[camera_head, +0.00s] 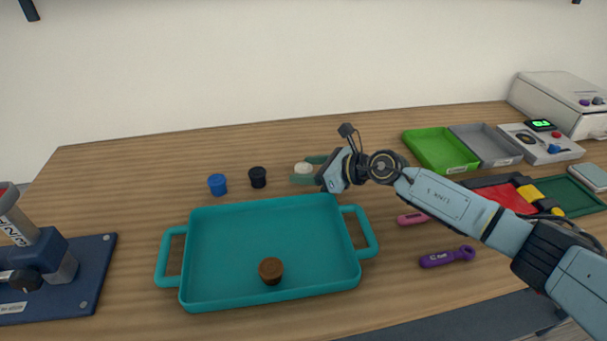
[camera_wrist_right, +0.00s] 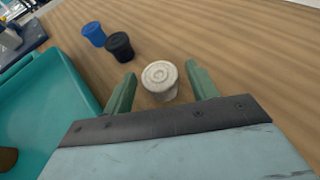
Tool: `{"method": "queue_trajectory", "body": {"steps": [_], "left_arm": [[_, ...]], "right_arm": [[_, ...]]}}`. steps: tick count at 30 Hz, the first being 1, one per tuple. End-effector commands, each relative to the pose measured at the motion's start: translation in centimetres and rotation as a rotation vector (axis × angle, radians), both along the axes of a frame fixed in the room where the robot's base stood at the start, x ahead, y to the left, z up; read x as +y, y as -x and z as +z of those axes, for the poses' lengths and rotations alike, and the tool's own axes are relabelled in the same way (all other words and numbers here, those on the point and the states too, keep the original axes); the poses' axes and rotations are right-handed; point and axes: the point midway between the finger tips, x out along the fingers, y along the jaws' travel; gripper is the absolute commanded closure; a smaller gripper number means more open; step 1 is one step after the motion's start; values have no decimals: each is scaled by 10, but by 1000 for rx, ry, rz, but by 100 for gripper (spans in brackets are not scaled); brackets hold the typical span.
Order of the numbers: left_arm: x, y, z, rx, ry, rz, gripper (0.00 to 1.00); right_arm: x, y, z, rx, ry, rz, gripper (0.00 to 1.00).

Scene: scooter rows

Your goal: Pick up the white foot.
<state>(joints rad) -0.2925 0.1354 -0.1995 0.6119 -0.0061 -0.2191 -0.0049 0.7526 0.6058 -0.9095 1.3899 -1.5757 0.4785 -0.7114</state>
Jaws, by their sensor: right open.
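The white foot (camera_head: 303,168) is a small pale round piece standing on the wooden table behind the teal tray. In the right wrist view, the white foot (camera_wrist_right: 160,80) stands between the two green fingertips of my right gripper (camera_wrist_right: 161,85). My right gripper (camera_head: 306,170) is open around it, with a gap showing on each side. My left gripper is not in view.
A black foot (camera_head: 257,177) and a blue foot (camera_head: 217,184) stand to the left. The teal tray (camera_head: 200,255) in front holds a brown foot (camera_head: 271,270). A green bin (camera_head: 440,150), a pink tool (camera_head: 412,218) and a purple tool (camera_head: 447,256) lie to the right.

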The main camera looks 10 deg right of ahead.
Motion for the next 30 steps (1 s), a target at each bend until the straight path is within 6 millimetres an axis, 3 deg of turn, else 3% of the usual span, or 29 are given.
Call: {"method": "queue_trajectory", "body": {"steps": [2, 13, 22, 30], "left_arm": [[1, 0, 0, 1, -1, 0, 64], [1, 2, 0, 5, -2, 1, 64], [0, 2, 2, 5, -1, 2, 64], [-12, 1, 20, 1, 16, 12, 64]], "right_arm": [[0, 0, 0, 0, 0, 0, 42], [0, 0, 0, 0, 0, 0, 89], [0, 0, 7, -3, 0, 1, 91], [0, 0, 59, -5, 1, 2, 91]]}}
